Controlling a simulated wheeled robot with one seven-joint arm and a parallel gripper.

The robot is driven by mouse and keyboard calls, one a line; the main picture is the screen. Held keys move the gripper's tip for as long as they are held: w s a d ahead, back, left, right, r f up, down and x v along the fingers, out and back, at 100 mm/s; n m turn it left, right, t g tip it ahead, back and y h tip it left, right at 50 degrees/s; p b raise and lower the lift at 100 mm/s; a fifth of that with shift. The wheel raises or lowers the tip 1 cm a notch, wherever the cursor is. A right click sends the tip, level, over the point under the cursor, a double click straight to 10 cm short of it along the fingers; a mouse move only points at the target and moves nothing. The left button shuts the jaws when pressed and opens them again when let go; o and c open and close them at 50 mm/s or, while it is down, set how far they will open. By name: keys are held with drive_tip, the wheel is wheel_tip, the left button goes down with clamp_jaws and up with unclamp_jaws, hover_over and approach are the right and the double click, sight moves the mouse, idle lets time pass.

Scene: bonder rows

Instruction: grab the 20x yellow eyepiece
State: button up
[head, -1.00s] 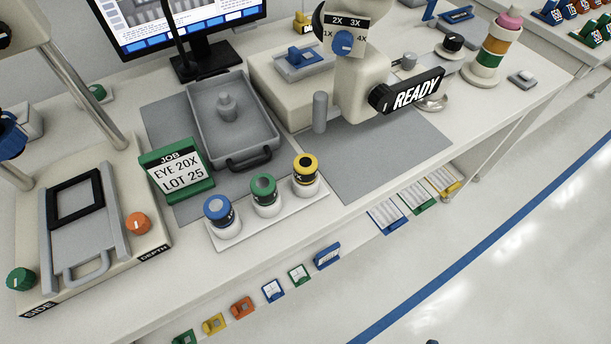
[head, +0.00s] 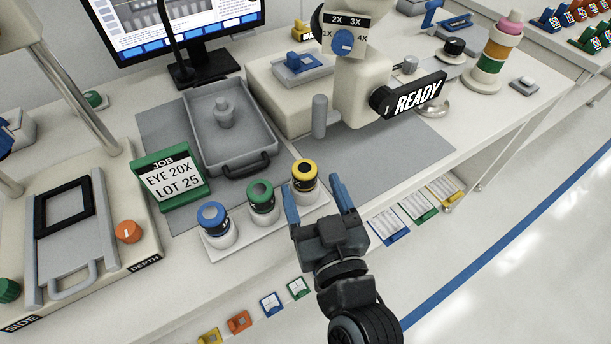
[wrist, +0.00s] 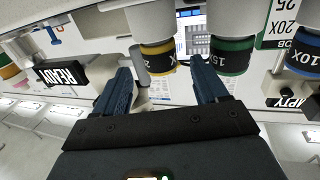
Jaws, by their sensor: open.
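The yellow eyepiece (head: 304,175), a black cylinder with a yellow ring, stands upright in the right place of a white holder (head: 232,251). A green eyepiece (head: 261,196) stands in the middle and a blue one (head: 212,217) at the left. My gripper (head: 318,188) is open and empty, with blue fingers, just in front and to the right of the yellow eyepiece. In the wrist view the yellow eyepiece (wrist: 157,57) is ahead, between and beyond the fingertips; its printed number is not fully readable. The green eyepiece (wrist: 231,57) there reads 15X.
A green job sign (head: 170,178) reading EYE 20X LOT 25 stands left of the holder. A grey tray (head: 196,143) lies behind. The microscope with a READY sign (head: 416,95) stands behind right. The grey mat (head: 400,158) below it is mostly clear.

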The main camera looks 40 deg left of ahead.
sight(308, 182)
drive_tip(key=x, duration=0.5)
drive_tip(key=shift+f, duration=0.1)
drive_tip(key=shift+c, duration=0.2)
drive_tip(key=shift+s, duration=0.1)
drive_tip(key=c, duration=1)
drive_tip(key=shift+c, duration=0.2)
